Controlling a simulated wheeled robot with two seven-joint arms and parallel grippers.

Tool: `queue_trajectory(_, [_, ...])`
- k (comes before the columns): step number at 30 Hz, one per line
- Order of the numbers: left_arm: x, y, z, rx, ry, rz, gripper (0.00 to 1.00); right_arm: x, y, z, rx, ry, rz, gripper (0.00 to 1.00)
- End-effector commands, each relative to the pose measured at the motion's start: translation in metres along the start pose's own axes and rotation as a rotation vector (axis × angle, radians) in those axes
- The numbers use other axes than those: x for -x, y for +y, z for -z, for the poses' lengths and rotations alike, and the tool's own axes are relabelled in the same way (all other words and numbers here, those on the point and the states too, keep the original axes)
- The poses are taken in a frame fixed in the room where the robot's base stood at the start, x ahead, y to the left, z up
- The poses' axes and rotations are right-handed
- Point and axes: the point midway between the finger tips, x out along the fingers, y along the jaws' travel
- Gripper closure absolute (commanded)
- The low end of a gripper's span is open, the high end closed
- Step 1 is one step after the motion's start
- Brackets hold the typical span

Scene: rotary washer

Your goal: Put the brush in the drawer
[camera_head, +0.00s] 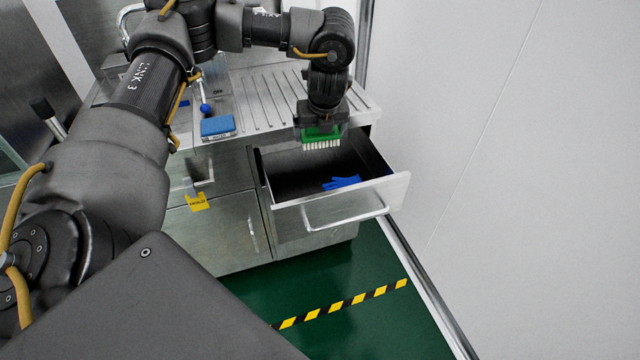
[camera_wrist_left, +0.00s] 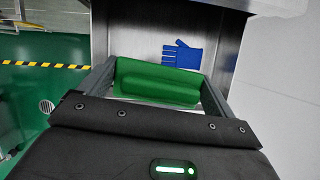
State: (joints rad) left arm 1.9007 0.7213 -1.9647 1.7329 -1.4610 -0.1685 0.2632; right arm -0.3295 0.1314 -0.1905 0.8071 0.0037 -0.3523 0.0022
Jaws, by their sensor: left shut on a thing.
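The green brush (camera_head: 321,138) with pale bristles is held in my left gripper (camera_head: 321,128), bristles facing down. In the left wrist view the brush (camera_wrist_left: 158,82) lies between the two fingers of the left gripper (camera_wrist_left: 158,85), which are shut on it. The open drawer (camera_head: 341,203) is pulled out of the steel cabinet, and the brush is above its back part. A blue glove (camera_head: 342,183) lies on the drawer floor, and it also shows in the left wrist view (camera_wrist_left: 183,54). My right gripper is not in view.
A blue sponge (camera_head: 217,126) and a blue-tipped tool (camera_head: 205,107) lie on the ribbed steel counter (camera_head: 262,98). A yellow tag (camera_head: 197,202) is on the cabinet front. A white wall (camera_head: 500,130) stands close at the right. Most of the drawer floor around the glove is clear.

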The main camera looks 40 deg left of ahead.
Motion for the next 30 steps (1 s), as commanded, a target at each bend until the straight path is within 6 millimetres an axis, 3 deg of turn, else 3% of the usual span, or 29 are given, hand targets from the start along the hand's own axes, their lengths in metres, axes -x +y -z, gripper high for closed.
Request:
queue_trajectory(6, [0.002, 0.016, -0.047, -0.337, 0.003, 0.147, 0.36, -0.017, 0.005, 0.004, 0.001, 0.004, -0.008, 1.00])
queue_trajectory(13, [0.009, 0.027, -0.075, -0.558, 0.003, 0.233, 0.36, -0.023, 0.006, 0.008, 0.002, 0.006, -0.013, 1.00])
queue_trajectory(23, [0.008, 0.030, -0.080, -0.624, 0.005, 0.255, 0.36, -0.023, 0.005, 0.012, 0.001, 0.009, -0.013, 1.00])
queue_trajectory(26, [-0.006, 0.031, -0.073, -0.624, 0.008, 0.254, 0.36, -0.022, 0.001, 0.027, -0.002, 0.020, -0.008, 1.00])
queue_trajectory(30, [-0.036, 0.031, -0.060, -0.623, 0.009, 0.253, 0.36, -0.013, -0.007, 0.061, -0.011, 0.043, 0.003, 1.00])
